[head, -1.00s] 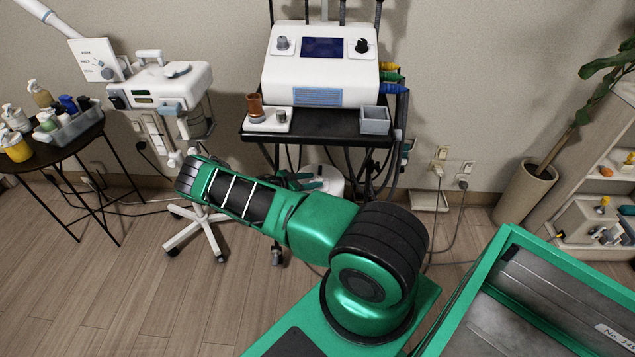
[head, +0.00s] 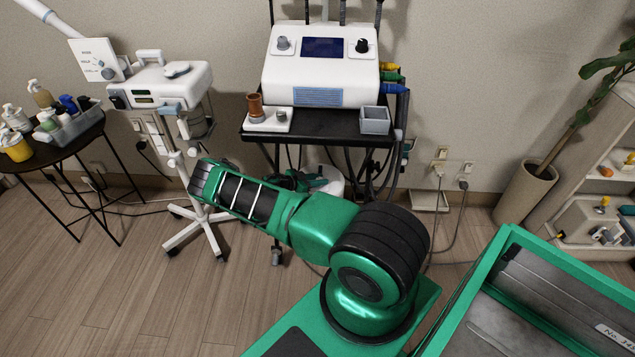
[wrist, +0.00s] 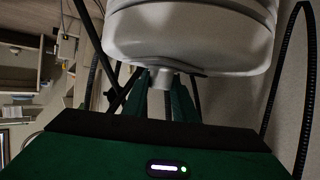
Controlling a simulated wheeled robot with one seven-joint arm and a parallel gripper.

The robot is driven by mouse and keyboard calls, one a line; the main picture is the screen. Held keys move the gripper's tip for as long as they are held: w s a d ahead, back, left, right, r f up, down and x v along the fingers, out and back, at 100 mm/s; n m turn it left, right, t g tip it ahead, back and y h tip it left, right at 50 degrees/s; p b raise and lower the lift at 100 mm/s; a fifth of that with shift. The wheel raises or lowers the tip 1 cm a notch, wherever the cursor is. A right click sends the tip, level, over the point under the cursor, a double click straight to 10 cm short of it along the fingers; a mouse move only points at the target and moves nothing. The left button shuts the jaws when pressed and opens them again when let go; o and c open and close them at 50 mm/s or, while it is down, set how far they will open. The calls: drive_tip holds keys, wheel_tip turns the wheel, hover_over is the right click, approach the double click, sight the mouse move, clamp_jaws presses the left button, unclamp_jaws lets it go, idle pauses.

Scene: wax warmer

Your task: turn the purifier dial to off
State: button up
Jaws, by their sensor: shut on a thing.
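The purifier (wrist: 190,38) is a white, rounded body filling the upper part of the wrist view. In the head view, a white rounded thing (head: 331,176), which looks like the same purifier, stands low under the black trolley, partly hidden. A small pale grey dial (wrist: 161,81) sticks out from it toward my gripper. My gripper (wrist: 161,88) has its two green fingers on either side of the dial and is shut on it. The dial's markings and pointer cannot be seen. In the head view my gripper (head: 308,183) is small and partly hidden behind my arm.
A black trolley (head: 340,124) carries a white machine (head: 318,75) above the purifier, with cables and legs around it. A white wheeled stand (head: 205,240) is at the left. Cords hang along the wall. Open floor lies at the front left.

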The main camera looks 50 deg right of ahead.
drive_tip(key=shift+n+t, duration=0.3)
drive_tip(key=shift+t, duration=0.1)
drive_tip(key=shift+n+t, duration=0.5)
drive_tip(key=shift+t, duration=0.1)
drive_tip(key=shift+n+t, duration=0.7)
drive_tip(key=shift+t, duration=0.1)
drive_tip(key=o, duration=1)
drive_tip(key=shift+o, duration=0.2)
drive_tip(key=shift+a, duration=0.1)
drive_tip(key=w+v, duration=0.1)
drive_tip(key=v, duration=0.9)
drive_tip(key=shift+s+a, duration=0.3)
drive_tip(key=shift+s, duration=0.2)
